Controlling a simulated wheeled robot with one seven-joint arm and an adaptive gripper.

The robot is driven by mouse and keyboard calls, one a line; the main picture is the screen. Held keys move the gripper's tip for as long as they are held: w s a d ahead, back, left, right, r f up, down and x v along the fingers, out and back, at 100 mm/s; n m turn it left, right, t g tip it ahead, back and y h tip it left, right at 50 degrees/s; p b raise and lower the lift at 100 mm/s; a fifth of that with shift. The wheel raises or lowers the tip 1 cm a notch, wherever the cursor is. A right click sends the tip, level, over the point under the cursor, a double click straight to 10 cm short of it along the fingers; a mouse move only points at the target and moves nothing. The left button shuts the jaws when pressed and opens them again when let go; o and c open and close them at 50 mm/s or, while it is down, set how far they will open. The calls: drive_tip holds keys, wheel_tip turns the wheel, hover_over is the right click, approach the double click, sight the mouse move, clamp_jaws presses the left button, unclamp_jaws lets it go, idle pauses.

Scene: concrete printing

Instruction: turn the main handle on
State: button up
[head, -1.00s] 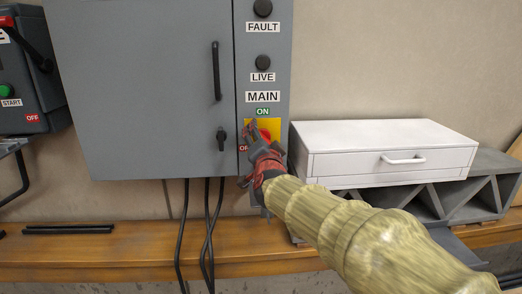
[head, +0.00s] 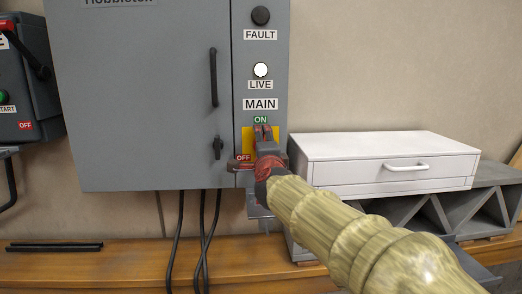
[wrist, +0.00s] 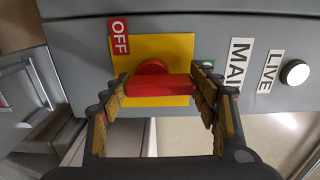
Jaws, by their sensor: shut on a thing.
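The red main handle (wrist: 158,86) sits on a yellow plate (wrist: 182,46) on the grey cabinet. In the wrist view its bar lies level, running toward the green ON label (wrist: 208,64), with the OFF label (wrist: 119,38) off to one side. My gripper (wrist: 162,84) is shut on the bar, one finger at each end. In the head view my gripper (head: 263,133) covers most of the handle, just below the ON label (head: 261,119). The LIVE lamp (head: 260,70) glows white; it also shows lit in the wrist view (wrist: 295,73).
The FAULT lamp (head: 260,16) is dark. The cabinet door has a long black handle (head: 213,78) and a small black latch (head: 218,148). A white drawer unit (head: 384,158) stands close on the right. Black cables (head: 203,235) hang below the cabinet. Another grey box (head: 28,95) is at left.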

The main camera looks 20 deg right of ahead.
idle(0.4)
drive_tip(key=o, duration=1.1)
drive_tip(key=shift+o, duration=0.3)
drive_tip(key=v, duration=1.2)
